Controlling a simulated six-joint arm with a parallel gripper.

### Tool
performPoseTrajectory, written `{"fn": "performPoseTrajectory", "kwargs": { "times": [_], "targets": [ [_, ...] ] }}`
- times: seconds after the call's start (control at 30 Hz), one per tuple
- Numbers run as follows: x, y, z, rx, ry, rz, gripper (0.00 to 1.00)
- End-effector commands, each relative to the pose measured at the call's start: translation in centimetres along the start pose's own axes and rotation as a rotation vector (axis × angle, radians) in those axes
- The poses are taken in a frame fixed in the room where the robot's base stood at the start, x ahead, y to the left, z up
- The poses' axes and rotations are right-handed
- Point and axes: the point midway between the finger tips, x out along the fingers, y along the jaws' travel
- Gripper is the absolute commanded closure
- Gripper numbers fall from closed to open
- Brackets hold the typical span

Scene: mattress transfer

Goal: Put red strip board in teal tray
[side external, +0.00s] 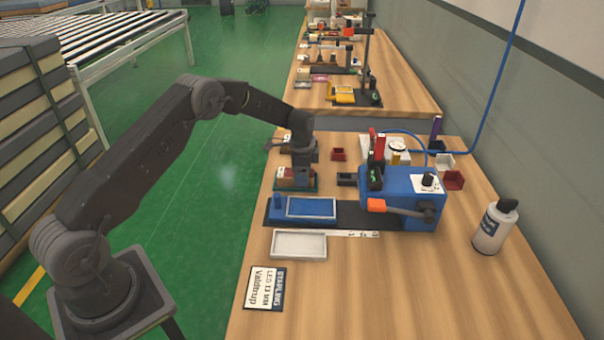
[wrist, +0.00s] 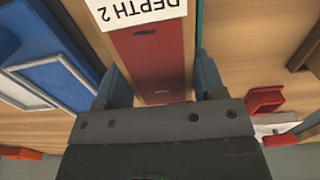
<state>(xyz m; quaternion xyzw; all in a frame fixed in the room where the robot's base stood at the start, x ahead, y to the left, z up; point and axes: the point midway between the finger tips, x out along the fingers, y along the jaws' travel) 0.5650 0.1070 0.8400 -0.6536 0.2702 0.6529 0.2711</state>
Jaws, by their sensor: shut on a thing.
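The red strip board (wrist: 155,65) lies between my two fingers in the wrist view, with a white label reading "DEPTH 2" at its far end. My gripper (wrist: 163,88) is shut on it; it also shows in the side view (side external: 303,182), pointing down. The teal tray (side external: 296,189) is low on the bench beneath my gripper, and red and tan pieces (side external: 289,175) show just above its rim. A thin teal edge (wrist: 199,25) runs beside the board in the wrist view. I cannot tell whether the board touches the tray floor.
A blue fixture (side external: 400,190) with an orange-tipped lever stands to the right, and its blue-framed plate (side external: 311,206) lies close in front of the teal tray. A white tray (side external: 299,244), a sign card (side external: 265,288) and a bottle (side external: 493,230) are nearer.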

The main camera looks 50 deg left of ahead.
Motion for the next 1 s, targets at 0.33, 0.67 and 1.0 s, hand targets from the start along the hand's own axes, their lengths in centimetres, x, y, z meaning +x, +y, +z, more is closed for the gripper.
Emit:
{"fn": "performPoseTrajectory", "kwargs": {
  "times": [0.33,0.67,1.0],
  "targets": [
    [0.2,0.0,0.0,0.000,0.000,0.000,0.11],
    [-0.4,0.0,0.0,0.000,0.000,-0.001,0.11],
    [-6.7,0.0,0.0,0.000,0.001,-0.003,0.11]
  ]
}}
